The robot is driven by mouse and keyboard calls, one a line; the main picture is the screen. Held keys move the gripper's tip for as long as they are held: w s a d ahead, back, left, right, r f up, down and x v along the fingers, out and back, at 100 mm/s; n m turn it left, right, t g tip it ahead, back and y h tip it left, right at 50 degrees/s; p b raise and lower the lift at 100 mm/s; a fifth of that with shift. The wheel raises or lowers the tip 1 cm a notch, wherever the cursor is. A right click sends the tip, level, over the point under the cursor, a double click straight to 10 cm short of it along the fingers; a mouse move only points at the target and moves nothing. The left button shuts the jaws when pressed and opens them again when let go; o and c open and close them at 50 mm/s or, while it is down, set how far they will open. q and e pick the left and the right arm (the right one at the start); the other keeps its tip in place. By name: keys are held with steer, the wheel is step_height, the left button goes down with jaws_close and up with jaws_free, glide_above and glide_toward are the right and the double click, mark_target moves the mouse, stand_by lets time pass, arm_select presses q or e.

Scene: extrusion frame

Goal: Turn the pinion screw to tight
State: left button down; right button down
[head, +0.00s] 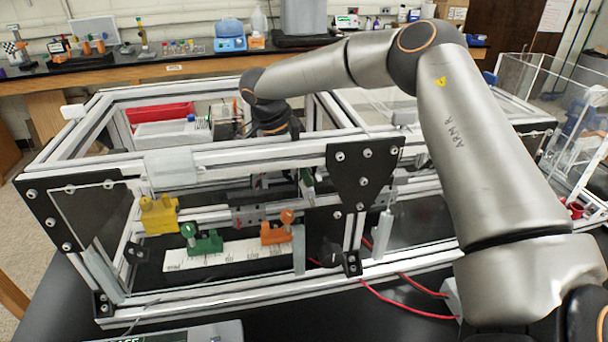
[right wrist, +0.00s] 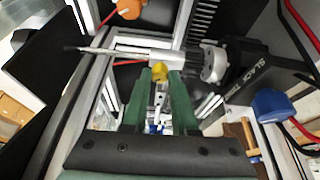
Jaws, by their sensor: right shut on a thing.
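My right arm reaches over the extrusion frame (head: 250,155) in the head view, with its wrist inside the frame. In the right wrist view the green fingers of my right gripper (right wrist: 160,78) are shut on a small yellow piece, which looks like the pinion screw (right wrist: 160,72). The fingers cover part of it, and its turn angle cannot be told. A silvery rod with a pale block (right wrist: 150,55) lies just beyond it. A black plate (right wrist: 243,88) to the right carries white lettering that starts with "SLACK". My left gripper is not in view.
Frame bars and black corner plates (head: 365,175) surround the arm closely. Red cables (head: 405,305) lie at the lower right. A blue part (right wrist: 272,105) sits right of the gripper.

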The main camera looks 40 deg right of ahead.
steer(key=shift+w+m+g+y, duration=0.1)
steer(key=shift+m+g+y, duration=0.25)
steer(key=shift+m, duration=0.85)
steer(key=shift+d+m+g+y, duration=0.2)
steer(key=shift+m+g, duration=0.25)
steer(key=shift+m, duration=0.75)
steer(key=shift+w, duration=0.1)
steer(key=c, duration=0.7)
jaws_free()
